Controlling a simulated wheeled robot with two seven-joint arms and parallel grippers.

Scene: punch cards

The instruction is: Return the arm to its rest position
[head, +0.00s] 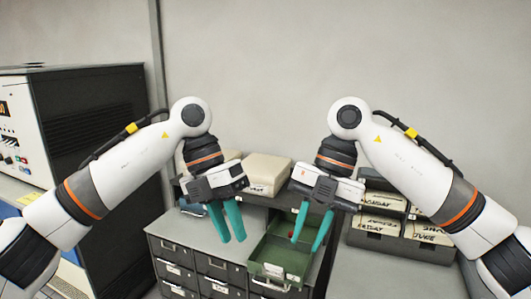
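My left gripper (231,240) hangs over the grey top of the drawer cabinet (190,226), left of an open green drawer (281,272). Its teal fingers point down with a gap between them, and it holds nothing. My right gripper (307,246) hangs at the right side of the open drawer. Its teal fingers are also apart, with nothing seen between them. Both arms come in from the sides, bent at the elbow, with the grippers pointing down. The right gripper hides part of the drawer's right side.
A small red thing (291,236) shows in the drawer. Pale boxes (267,173) stand on a dark shelf behind the grippers. A dark machine cabinet (95,120) stands at the left. The wall above is bare.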

